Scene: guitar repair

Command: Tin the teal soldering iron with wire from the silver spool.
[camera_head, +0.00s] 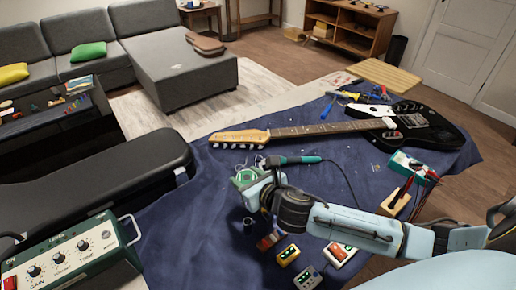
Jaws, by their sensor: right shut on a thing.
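The teal soldering iron (302,160) lies on the blue cloth just beyond my right wrist, its dark front end pointing left and its cable trailing right. My right gripper (254,188) is low over the cloth, just left of and nearer than the iron. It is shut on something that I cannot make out. A green object, perhaps a stand (243,177), is right beside the fingers and partly covered by them. I cannot pick out the silver spool for certain. My left gripper is not in view.
An electric guitar (418,127) lies across the back of the blue-covered table (196,215). Small pedals (288,254) sit at the front. A teal meter (405,165) stands at right. A green amplifier (70,256) and a black case (95,185) are at left.

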